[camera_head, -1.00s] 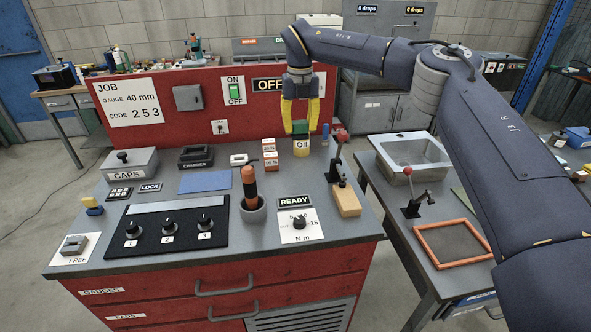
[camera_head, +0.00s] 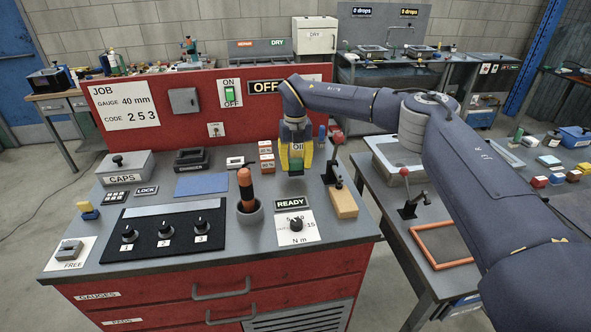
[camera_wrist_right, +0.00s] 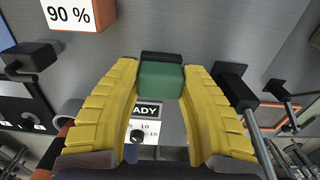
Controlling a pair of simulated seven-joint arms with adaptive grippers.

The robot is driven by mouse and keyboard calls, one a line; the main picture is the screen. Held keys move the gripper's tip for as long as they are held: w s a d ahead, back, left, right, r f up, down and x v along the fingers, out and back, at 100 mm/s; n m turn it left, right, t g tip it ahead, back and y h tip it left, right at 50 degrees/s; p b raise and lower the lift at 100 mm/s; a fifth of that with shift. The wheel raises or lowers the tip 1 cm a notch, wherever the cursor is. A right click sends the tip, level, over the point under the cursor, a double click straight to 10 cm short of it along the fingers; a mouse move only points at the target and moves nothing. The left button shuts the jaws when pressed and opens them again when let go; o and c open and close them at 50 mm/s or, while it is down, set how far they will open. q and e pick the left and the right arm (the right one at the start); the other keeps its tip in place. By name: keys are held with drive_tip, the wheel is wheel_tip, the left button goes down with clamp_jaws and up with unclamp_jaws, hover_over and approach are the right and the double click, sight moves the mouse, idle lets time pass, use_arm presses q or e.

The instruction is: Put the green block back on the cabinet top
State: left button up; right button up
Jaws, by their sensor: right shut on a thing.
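My left gripper is not in view.
A red-handled lever (camera_head: 334,160) and a wooden block (camera_head: 344,203) stand right of the gripper. An orange-handled tool (camera_head: 246,186) stands in a cup to the left. Small percent-marked blocks (camera_head: 266,157) are close by on the left. A blue mat (camera_head: 202,185) lies farther left.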

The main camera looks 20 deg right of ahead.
sight(295, 160)
drive_tip(key=shift+f, duration=1.25)
drive_tip(key=shift+f, duration=0.1)
drive_tip(key=o, duration=1.2)
drive_tip(key=shift+o, duration=0.2)
wheel_tip(295, 160, up, 12)
drive_tip(key=shift+r, duration=0.1)
